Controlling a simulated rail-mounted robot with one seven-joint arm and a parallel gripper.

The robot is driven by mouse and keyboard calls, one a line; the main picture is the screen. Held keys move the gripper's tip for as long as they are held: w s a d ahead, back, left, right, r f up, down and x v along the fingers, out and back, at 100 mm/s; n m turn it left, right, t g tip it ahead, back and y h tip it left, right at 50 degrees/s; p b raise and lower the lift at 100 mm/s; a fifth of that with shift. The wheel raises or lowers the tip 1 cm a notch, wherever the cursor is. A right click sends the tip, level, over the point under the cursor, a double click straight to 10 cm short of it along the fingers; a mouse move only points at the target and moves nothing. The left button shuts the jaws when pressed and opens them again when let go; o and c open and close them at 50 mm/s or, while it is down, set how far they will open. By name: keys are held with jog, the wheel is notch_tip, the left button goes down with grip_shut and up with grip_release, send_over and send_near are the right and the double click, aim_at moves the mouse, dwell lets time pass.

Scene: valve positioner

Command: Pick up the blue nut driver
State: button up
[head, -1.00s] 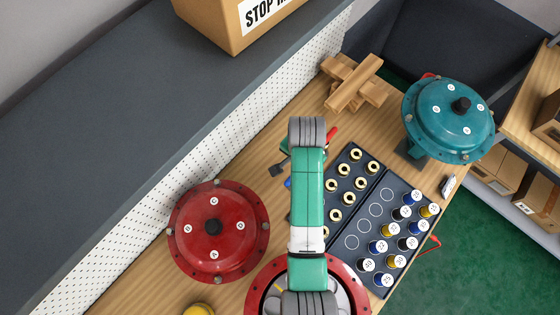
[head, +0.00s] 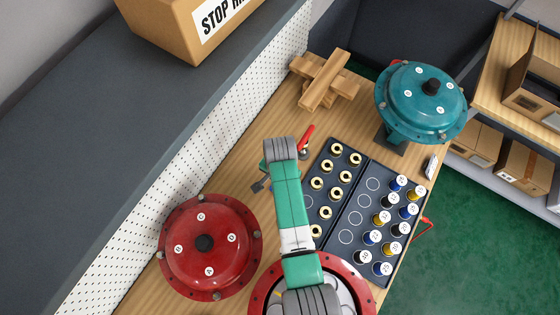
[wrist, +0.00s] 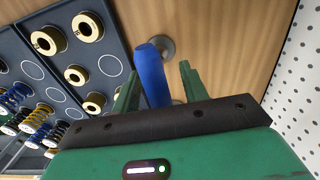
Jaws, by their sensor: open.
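The blue nut driver's handle (wrist: 151,75) shows in the wrist view, rising toward the camera between my gripper's two green fingers. A round grey metal piece (wrist: 166,47) shows just behind its top end; I cannot tell if it is part of the driver. My gripper (wrist: 158,70) is open, with a gap visible on the right side of the handle and little on the left. It is not closed on the handle. In the head view, my arm mostly hides the gripper and the driver.
A dark tray with brass rings (head: 337,149) and coloured springs (head: 391,250) lies to the right. A red-handled tool (head: 306,135) lies close by. A red housing (head: 204,245) stands left, a teal one (head: 421,100) far right. A white pegboard (head: 200,150) borders the bench.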

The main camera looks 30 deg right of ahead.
grip_shut()
jog(key=shift+r, duration=0.1)
